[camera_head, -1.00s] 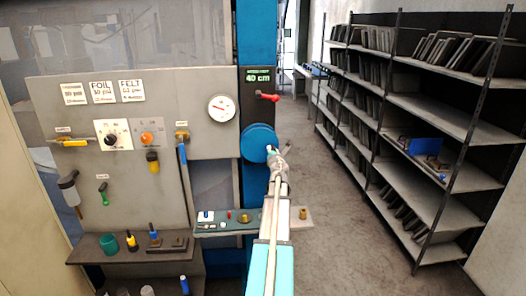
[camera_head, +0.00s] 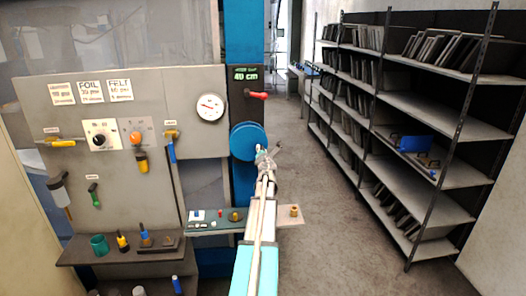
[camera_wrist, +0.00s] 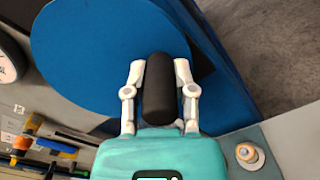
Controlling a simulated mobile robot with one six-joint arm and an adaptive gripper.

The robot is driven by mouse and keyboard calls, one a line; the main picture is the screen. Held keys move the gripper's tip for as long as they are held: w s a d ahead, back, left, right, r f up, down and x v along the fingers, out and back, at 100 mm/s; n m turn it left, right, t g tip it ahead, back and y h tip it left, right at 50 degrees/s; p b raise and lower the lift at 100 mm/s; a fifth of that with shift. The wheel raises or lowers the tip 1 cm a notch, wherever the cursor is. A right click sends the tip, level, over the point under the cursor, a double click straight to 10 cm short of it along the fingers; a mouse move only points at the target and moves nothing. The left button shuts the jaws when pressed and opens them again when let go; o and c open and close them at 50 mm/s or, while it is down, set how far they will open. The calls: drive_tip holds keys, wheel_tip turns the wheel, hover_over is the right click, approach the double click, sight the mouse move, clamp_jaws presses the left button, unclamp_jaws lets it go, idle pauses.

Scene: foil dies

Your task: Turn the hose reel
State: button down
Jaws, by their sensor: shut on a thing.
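The hose reel is a blue disc (camera_head: 247,141) on the blue column, below the red lever. In the wrist view its blue face (camera_wrist: 100,45) fills the upper left. A black cylindrical handle (camera_wrist: 158,90) stands out from it. My gripper (camera_wrist: 160,70) is shut on this handle, with one pale finger on each side. In the head view my gripper (camera_head: 262,153) is at the lower right edge of the disc and hides the handle.
A narrow ledge (camera_head: 262,216) with small parts lies below the reel. Shelves (camera_head: 430,110) stand at right, with clear floor (camera_head: 330,230) between.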

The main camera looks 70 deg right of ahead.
drive_tip(key=shift+c, duration=2.2)
unclamp_jaws()
drive_tip(key=shift+w, duration=0.25)
drive_tip(key=shift+s, duration=0.2)
drive_tip(key=shift+a, duration=0.15)
drive_tip(key=shift+s+a, duration=0.15)
drive_tip(key=shift+a, duration=0.05)
drive_tip(key=v, duration=1.1)
drive_tip(key=shift+s, duration=0.1)
